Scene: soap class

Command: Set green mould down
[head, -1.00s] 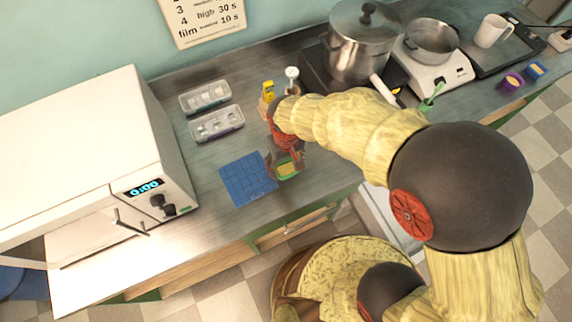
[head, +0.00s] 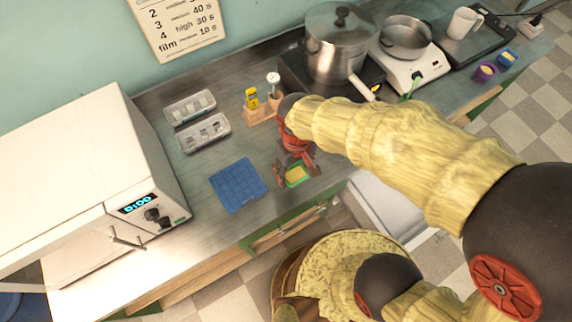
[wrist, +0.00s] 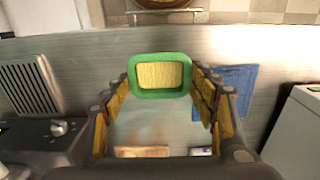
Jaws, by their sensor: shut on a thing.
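The green mould (head: 297,175) is a small rounded rectangular dish with a pale yellow block or fill inside. It is near the front of the steel counter, to the right of the blue mat (head: 238,185). My gripper (head: 296,172) points down and is shut on the mould. In the wrist view the mould (wrist: 160,91) sits between my two fingertips, its open side facing the camera. The blue mat (wrist: 238,88) lies apart from it, partly behind the right finger. I cannot tell whether the mould touches the counter.
A microwave (head: 90,170) stands at left. Two clear trays (head: 205,133) lie behind the mat. A wooden stand (head: 262,114) holds a yellow item and a dial thermometer. A steel pot (head: 337,50), a scale-like unit (head: 408,65) and a mug (head: 463,23) stand at back right.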

